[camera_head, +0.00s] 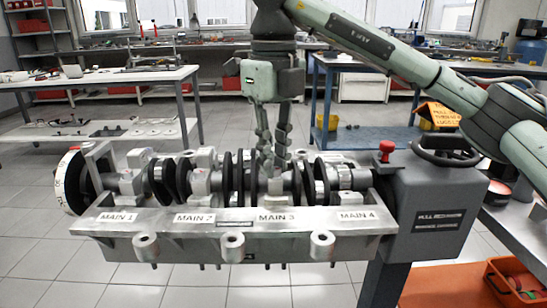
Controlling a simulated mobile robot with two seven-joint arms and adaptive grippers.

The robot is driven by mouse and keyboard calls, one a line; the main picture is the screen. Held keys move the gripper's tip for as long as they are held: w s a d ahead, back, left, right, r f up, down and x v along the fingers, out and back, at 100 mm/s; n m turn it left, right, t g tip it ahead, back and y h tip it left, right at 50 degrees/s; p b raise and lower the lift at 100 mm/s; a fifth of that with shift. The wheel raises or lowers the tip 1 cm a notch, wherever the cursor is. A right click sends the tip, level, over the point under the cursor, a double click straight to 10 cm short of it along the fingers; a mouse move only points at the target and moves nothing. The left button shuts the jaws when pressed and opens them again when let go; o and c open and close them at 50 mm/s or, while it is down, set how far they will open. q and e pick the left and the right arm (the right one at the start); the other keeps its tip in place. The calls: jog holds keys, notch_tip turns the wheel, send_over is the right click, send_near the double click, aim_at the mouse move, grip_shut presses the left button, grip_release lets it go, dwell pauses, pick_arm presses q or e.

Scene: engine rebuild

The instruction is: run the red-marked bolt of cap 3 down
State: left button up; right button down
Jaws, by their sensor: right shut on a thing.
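The engine block (150,217) lies across the middle of the view with its crankshaft (228,178) in it. Its front rail bears the labels MAIN 1 to MAIN 4. My right gripper (272,152) points straight down over the crankshaft behind the MAIN 3 label (276,217). Its fingers are close together, shut on a bolt at cap 3. The bolt is mostly hidden by the fingers, and no red mark on it can be made out. Cap 3 is largely hidden behind the fingers and crank webs. My left gripper is not in view.
A grey gearbox-like unit (438,205) with a red knob (386,147) and a dark handwheel (446,150) stands at the block's right end. A blue bench (375,137) is behind. A white-topped table (100,78) is at the left. An orange bin (500,282) is at the lower right.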

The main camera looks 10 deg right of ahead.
jog(key=shift+r+m, duration=0.2)
jog(key=shift+m, duration=0.7)
jog(key=c, duration=1.6)
grip_release()
jog(key=shift+o, duration=0.5)
jog(key=shift+f, duration=0.1)
notch_tip(320, 180, up, 12)
